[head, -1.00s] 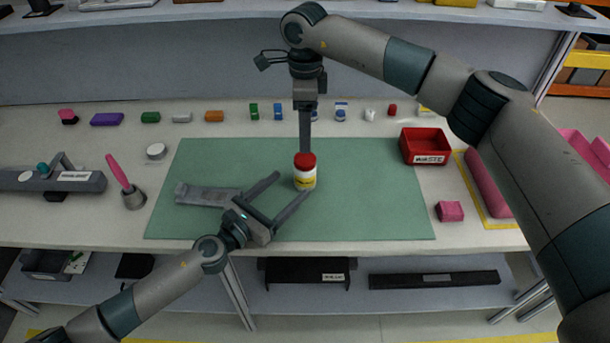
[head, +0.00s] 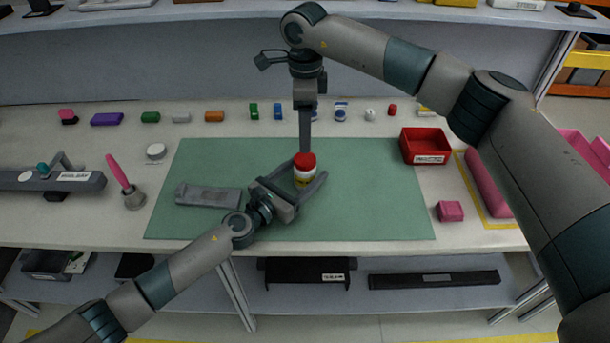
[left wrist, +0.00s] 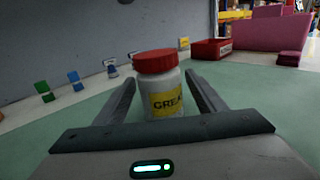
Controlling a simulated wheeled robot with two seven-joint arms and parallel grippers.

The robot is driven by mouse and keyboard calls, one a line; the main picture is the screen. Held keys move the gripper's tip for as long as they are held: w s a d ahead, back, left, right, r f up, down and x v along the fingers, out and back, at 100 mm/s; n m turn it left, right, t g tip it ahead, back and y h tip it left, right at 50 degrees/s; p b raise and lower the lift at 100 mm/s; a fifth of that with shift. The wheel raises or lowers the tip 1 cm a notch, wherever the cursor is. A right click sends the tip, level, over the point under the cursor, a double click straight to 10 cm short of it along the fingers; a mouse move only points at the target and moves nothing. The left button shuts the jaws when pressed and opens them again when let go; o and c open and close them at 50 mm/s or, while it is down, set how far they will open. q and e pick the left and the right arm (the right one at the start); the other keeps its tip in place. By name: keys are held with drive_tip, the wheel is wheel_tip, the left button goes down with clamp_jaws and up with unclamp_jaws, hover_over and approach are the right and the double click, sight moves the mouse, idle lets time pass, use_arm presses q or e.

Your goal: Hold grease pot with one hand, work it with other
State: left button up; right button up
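The grease pot (head: 304,176) stands upright on the green mat (head: 390,210), white with a red lid and a yellow label. My left gripper (head: 307,168) is open around it, one finger on each side. In the left wrist view the pot (left wrist: 162,90) stands between the spread fingers, with a gap visible on each side. My right gripper (head: 305,148) points down from above, its finger end by the far side of the lid in the head view. Its fingers overlap there, so their opening is hidden.
A grey part (head: 208,196) lies on the mat left of my left gripper. A red bin (head: 426,146) and a pink block (head: 450,211) are to the right. Several small coloured items line the table's back. The mat's right part is clear.

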use_arm(q)
clamp_jaws()
use_arm(e)
drive_tip(key=shift+m, duration=0.3)
drive_tip(key=m, duration=0.4)
drive_tip(key=shift+m, duration=0.4)
drive_tip(key=m, duration=0.5)
drive_tip(key=shift+m, duration=0.4)
drive_tip(key=m, duration=0.5)
drive_tip(key=shift+m, duration=0.4)
drive_tip(key=m, duration=0.5)
drive_tip(key=shift+m, duration=0.3)
drive_tip(key=shift+f, duration=0.1)
